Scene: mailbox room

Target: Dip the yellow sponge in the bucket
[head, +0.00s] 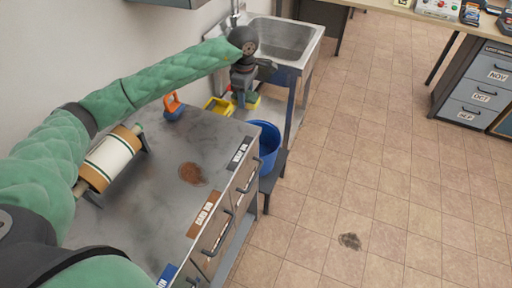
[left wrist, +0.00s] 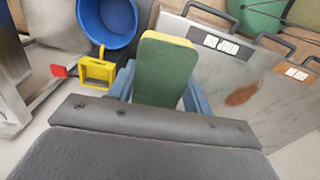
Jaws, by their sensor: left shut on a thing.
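The yellow sponge (left wrist: 165,70) has a yellow edge and a green broad face. It stands between the blue fingers of my left gripper (left wrist: 157,88), which is shut on it. In the head view my left gripper (head: 243,95) hangs beyond the far end of the metal cabinet, in front of the sink, with a bit of the sponge (head: 252,102) showing. The blue bucket (head: 268,148) stands nearer and to the right of the gripper, partly hidden by the cabinet. In the left wrist view the bucket (left wrist: 108,22) is at the upper left, apart from the sponge. My right gripper is out of view.
A metal cabinet top (head: 165,225) holds an orange-handled blue tool (head: 173,106), a striped roller (head: 110,158) and a brown stain (head: 192,174). A yellow item (head: 217,106) is left of the gripper. A sink (head: 280,38) stands behind. Floor on the right is open.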

